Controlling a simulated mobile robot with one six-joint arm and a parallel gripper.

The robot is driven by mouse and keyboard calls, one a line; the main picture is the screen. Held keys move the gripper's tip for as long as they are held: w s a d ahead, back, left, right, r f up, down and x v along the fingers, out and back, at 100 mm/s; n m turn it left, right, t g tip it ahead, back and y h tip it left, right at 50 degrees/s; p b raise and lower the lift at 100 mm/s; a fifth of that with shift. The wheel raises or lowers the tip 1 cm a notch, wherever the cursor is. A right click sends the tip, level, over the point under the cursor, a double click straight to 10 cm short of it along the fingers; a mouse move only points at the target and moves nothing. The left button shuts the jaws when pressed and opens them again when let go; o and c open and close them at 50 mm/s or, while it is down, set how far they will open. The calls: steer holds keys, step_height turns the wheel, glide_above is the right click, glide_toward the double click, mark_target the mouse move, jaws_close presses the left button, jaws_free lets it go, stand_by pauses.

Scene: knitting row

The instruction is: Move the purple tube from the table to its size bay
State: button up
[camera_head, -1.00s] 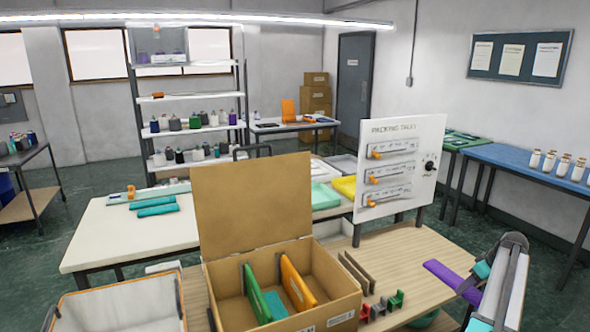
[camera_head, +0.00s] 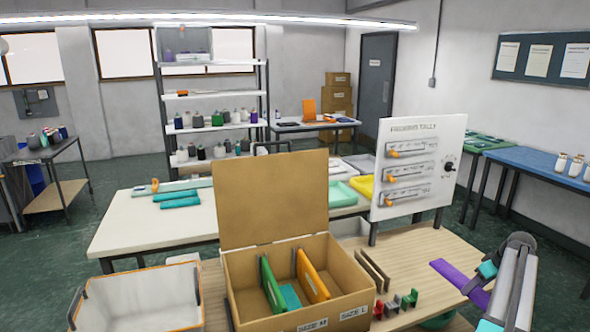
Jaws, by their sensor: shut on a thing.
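The purple tube (camera_head: 448,274) is a flat purple piece at the right, with its far end over the wooden table (camera_head: 425,248). My gripper (camera_head: 486,286), with teal pads, is shut on its near end; the arm hides part of the grip. Whether the tube clears the table is hard to tell. The open cardboard box (camera_head: 350,282) stands left of it, with bays split by a green divider (camera_head: 272,284) and an orange divider (camera_head: 313,275). A teal piece (camera_head: 290,296) lies between these dividers. Front labels read SIZE M (camera_head: 312,325) and SIZE L (camera_head: 354,313); no third label shows.
Two brown strips (camera_head: 372,270) and small grey, green and red holders (camera_head: 395,304) stand between box and tube. The white tally board (camera_head: 420,165) rises behind. A white bin (camera_head: 140,302) is at left.

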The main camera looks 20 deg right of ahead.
steer(key=w+a+r+b, duration=0.1)
steer(key=w+a, duration=0.5)
steer(key=a, duration=0.4)
steer(key=w+a+r+b, duration=0.2)
steer(key=w+a, duration=0.5)
steer(key=a, duration=0.4)
steer(key=w+a+r+b, duration=0.1)
steer(key=w+a, duration=0.5)
steer(key=a, duration=0.4)
steer(key=a+r+b, duration=0.3)
steer(key=a+b, duration=0.2)
steer(key=a, duration=3.3)
steer(key=shift+r, duration=0.2)
steer(key=shift+r, duration=0.15)
steer(key=s+r+p, duration=0.5)
steer(key=r+p, duration=0.1)
steer(key=p, duration=0.7)
steer(key=shift+r, duration=0.3)
